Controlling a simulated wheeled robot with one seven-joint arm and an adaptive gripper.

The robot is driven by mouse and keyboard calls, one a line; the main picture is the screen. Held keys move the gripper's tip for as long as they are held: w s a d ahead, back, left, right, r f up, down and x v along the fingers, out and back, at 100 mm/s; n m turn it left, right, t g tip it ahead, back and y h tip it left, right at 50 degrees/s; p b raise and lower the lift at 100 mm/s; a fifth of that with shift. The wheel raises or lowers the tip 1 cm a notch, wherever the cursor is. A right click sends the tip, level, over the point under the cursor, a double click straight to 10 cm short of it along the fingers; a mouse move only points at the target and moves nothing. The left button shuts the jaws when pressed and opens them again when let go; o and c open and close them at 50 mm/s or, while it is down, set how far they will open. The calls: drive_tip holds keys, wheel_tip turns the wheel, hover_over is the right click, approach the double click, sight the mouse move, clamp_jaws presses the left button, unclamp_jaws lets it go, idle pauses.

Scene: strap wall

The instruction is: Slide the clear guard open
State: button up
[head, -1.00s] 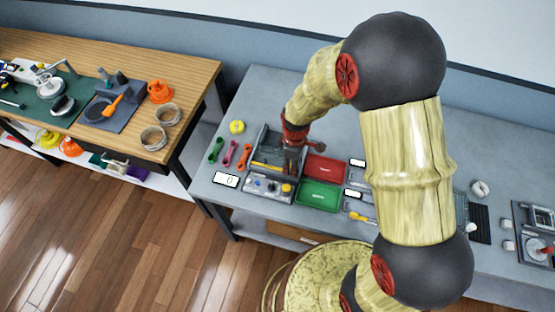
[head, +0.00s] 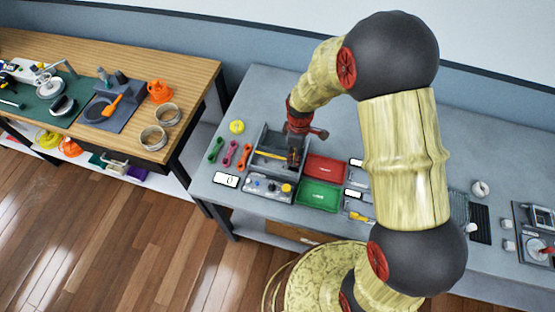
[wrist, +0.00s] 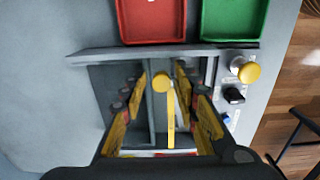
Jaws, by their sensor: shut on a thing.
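The clear guard belongs to a grey walled station (head: 262,138) on the grey bench. Its see-through pane is hard to make out. A yellow bar (head: 270,155) crosses the station in the head view. In the wrist view the yellow bar (wrist: 171,128) has a round yellow end between my fingers. My gripper (head: 294,156) reaches down into the station at the bar's right end. In the wrist view my gripper (wrist: 161,80) is shut on this yellow handle. The exact contact is partly hidden by the fingers.
A control panel (head: 262,187) with knobs and a yellow button fronts the station. A red tray (head: 325,169) and green tray (head: 320,195) stand close at its right. Colored wrenches (head: 230,154) lie at its left. The bench behind the station is clear.

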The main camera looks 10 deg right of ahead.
drive_tip(key=shift+w+d+f, duration=0.3)
drive_tip(key=shift+w+d, duration=0.15)
drive_tip(key=shift+w, duration=0.25)
drive_tip(key=shift+w+d+f, duration=0.3)
drive_tip(key=shift+w+d, duration=0.1)
drive_tip(key=shift+w, duration=0.25)
drive_tip(key=o, duration=0.6)
drive_tip(key=shift+c, duration=0.2)
drive_tip(key=shift+w, duration=0.15)
drive_tip(key=shift+w+r, duration=0.35)
drive_tip(key=shift+w+r+p, duration=0.1)
drive_tip(key=shift+r+p, duration=0.35)
drive_tip(key=shift+r, duration=0.25)
drive_tip(key=shift+r+p, duration=1.5)
drive_tip(key=shift+r, duration=0.9)
